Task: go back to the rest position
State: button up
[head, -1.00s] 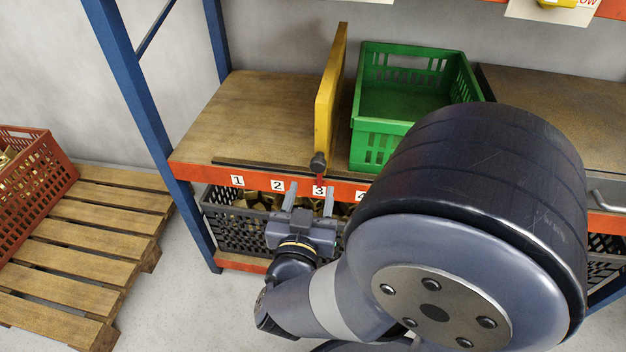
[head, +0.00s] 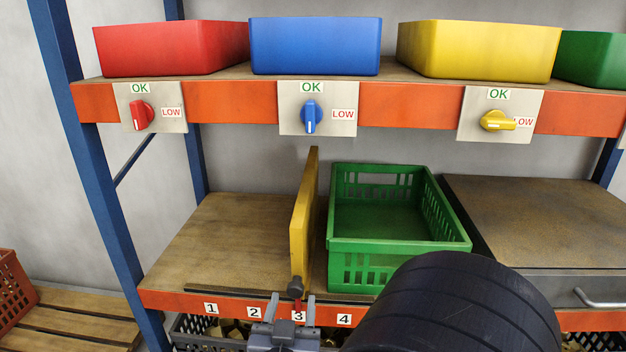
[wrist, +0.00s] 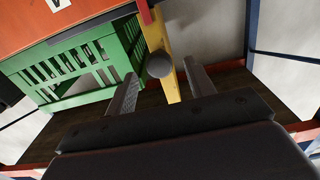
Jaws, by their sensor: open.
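My gripper (head: 293,304) is open and empty, in front of the shelf's front edge near the label 3. In the wrist view its two fingers (wrist: 162,88) are spread apart. The dark round knob (head: 295,288) of the upright yellow divider (head: 304,225) lies ahead, between the finger lines. The knob also shows in the wrist view (wrist: 160,64), with no finger visibly touching it. A red pointer (head: 298,305) below the knob is at the label 3. The rest position itself is not marked in any view.
A green crate (head: 400,246) stands right of the divider. Bare shelf board (head: 225,235) lies to its left. Red (head: 170,48), blue (head: 315,46) and yellow (head: 478,50) bins stand above OK/LOW dials. A blue post (head: 90,170) rises at left. A pallet (head: 80,318) is lower left.

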aim_at(290, 293)
jog(key=w, duration=0.2)
jog(key=w+b, duration=0.1)
jog(key=w, duration=0.2)
jog(key=shift+w+d, duration=0.25)
jog(key=shift+w, duration=0.15)
jog(key=shift+w+a, duration=0.15)
jog(key=shift+w, duration=0.05)
jog(key=shift+a, duration=0.3)
